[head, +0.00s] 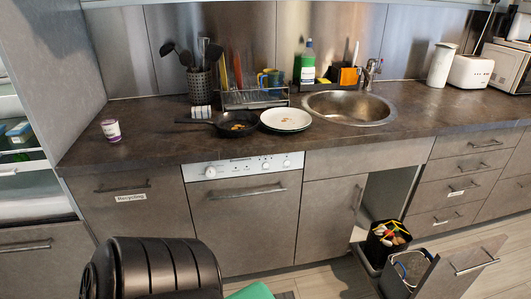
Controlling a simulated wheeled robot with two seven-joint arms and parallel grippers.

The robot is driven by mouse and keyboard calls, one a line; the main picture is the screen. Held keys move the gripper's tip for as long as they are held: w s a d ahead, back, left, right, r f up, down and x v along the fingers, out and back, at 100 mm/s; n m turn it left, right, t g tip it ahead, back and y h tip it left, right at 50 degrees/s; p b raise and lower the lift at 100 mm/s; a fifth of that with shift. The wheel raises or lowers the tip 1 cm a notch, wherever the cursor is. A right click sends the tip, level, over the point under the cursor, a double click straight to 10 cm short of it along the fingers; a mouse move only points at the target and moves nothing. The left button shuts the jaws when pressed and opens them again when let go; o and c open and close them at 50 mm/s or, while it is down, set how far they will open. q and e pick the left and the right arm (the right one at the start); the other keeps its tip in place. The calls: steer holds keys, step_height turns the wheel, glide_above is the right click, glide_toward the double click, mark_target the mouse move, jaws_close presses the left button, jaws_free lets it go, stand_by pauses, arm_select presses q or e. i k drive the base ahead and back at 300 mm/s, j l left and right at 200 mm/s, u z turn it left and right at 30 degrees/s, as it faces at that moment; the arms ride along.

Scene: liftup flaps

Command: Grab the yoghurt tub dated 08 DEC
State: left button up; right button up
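A small white and purple tub (111,130) stands upright on the dark countertop near its left end. It looks like a yoghurt tub, but its date is too small to read. Nothing touches it. Neither of my grippers can be made out in the head view.
A black pan (237,124), a white plate (286,119) and a dish rack (254,98) stand right of the tub; the counter around the tub is clear. A bin drawer (465,262) is pulled out at lower right. Open shelves (22,158) hold packages at far left.

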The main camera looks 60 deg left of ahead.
mark_target(111, 128)
steer(key=u, duration=2.95)
